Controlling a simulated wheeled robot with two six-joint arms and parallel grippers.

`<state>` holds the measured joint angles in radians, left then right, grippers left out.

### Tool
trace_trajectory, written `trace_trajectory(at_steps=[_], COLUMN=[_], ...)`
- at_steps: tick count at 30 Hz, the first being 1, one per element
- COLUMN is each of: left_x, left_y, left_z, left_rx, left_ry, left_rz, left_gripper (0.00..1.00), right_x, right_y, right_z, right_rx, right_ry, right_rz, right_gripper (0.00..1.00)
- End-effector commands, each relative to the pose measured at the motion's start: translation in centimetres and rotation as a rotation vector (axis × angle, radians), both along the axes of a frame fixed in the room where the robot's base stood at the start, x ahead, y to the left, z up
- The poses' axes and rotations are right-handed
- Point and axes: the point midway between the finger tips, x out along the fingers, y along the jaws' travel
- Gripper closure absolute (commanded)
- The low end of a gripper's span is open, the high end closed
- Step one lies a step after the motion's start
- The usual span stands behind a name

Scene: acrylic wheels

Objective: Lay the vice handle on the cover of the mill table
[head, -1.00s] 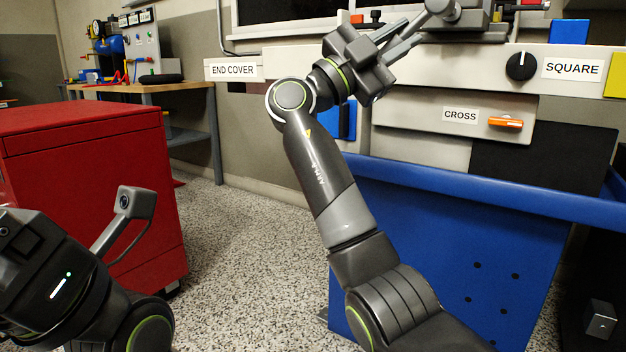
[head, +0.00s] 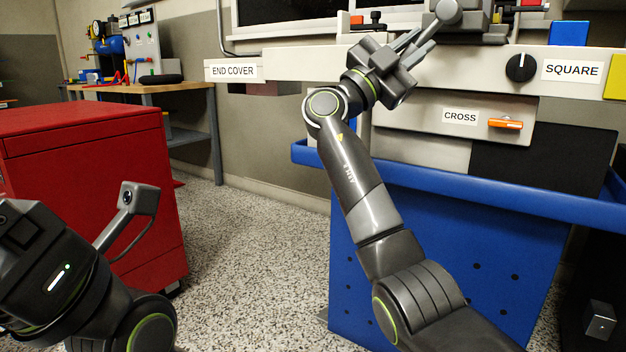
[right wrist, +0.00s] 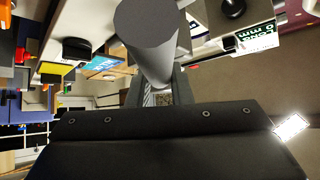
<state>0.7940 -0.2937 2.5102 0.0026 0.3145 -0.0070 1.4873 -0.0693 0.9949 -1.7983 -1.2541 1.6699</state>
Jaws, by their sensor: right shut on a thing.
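My right gripper (head: 423,42) is shut on a grey rod with a rounded end, which I take to be the vice handle (head: 447,12). It is at the top of the head view, in front of the grey vice body. In the right wrist view the handle (right wrist: 148,35) is a thick grey cylinder between the fingers, pointing towards the camera. I cannot tell whether it touches the vice. The mill table (head: 300,62) is the long pale beam, with an "END COVER" label (head: 233,71) at its left end.
A blue tray rim (head: 480,190) juts out below the table. A black knob (head: 521,67) and an orange handle (head: 505,123) stick out at the front. A blue block (head: 569,32) stands on the table at right. A red cabinet (head: 90,200) stands left; floor between is clear.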

Motion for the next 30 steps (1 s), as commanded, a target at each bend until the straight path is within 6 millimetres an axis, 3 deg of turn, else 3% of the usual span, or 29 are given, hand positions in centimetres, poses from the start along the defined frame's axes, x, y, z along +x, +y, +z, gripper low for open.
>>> trace_trajectory(at_steps=[15,30], left_x=[0.0,-0.1], left_y=[0.0,0.0], left_z=[-4.9,-5.9], left_rx=[-0.022,-0.021], left_ry=[0.007,0.0], left_rz=[-0.038,-0.037], left_gripper=[0.24,0.24], right_x=[-1.0,-1.7], right_y=[-1.3,-2.3], right_z=[-1.4,-1.4], right_rx=[-0.201,-0.366], right_ry=[0.131,0.245], right_rz=[0.0,0.0], right_gripper=[1.0,1.0])
